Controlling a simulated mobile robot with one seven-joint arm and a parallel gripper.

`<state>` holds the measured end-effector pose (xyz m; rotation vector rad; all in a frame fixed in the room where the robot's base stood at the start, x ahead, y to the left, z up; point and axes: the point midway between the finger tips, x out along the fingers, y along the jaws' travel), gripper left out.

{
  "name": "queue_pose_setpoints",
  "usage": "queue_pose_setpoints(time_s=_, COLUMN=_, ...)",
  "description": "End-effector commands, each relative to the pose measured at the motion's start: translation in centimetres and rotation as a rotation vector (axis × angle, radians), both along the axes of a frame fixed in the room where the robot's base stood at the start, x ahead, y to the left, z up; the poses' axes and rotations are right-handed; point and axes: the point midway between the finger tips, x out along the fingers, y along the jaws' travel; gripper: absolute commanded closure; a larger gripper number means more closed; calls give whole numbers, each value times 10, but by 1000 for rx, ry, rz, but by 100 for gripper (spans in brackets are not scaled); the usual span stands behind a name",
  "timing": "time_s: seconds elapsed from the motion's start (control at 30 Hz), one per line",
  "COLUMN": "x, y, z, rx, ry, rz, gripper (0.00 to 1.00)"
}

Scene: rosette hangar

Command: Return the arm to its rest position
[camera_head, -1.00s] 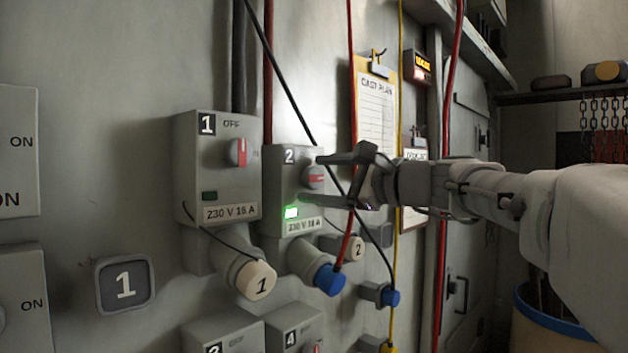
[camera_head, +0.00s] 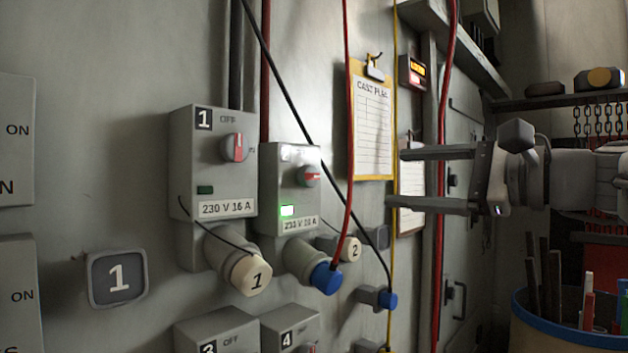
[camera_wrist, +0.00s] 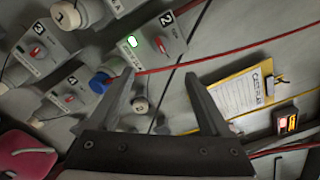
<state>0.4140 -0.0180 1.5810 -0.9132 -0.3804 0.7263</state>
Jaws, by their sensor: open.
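My gripper (camera_head: 432,180) is open and empty in the head view, to the right of the switch boxes and in front of the wall. Its two fingers point left, apart from the boxes. In the wrist view its fingers (camera_wrist: 160,92) are spread with nothing between them but the view of the wall. Switch box 2 (camera_head: 268,200) has a red-marked knob (camera_head: 309,176) and a lit green lamp (camera_head: 288,210). Switch box 1 (camera_head: 190,175) has a red knob (camera_head: 235,147) and a dark lamp (camera_head: 205,190).
A yellow clipboard (camera_head: 371,130) hangs on the wall near the gripper, beside red, black and yellow cables. Blue plug (camera_head: 326,278) sits under box 2. A blue-rimmed bin (camera_head: 560,340) with rods stands at lower right. A shelf with chains (camera_head: 603,120) is at the right.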

Motion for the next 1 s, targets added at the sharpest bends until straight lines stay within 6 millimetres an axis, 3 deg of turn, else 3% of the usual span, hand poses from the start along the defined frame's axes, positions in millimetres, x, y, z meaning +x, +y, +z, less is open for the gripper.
queue_pose_setpoints(time_s=0.47, x=-1, y=-1, z=0, rx=-2, ry=0, rz=0, gripper=19)
queue_pose_setpoints(time_s=0.57, x=-3, y=3, z=-8, rx=-27, ry=7, rz=1, gripper=19)
queue_pose_setpoints(time_s=0.67, x=-8, y=13, z=-32, rx=-108, ry=28, rz=6, gripper=19)
queue_pose_setpoints(time_s=0.73, x=-14, y=24, z=-57, rx=-202, ry=47, rz=15, gripper=19)
queue_pose_setpoints(time_s=1.0, x=-60, y=56, z=-179, rx=-698, ry=78, rz=121, gripper=19)
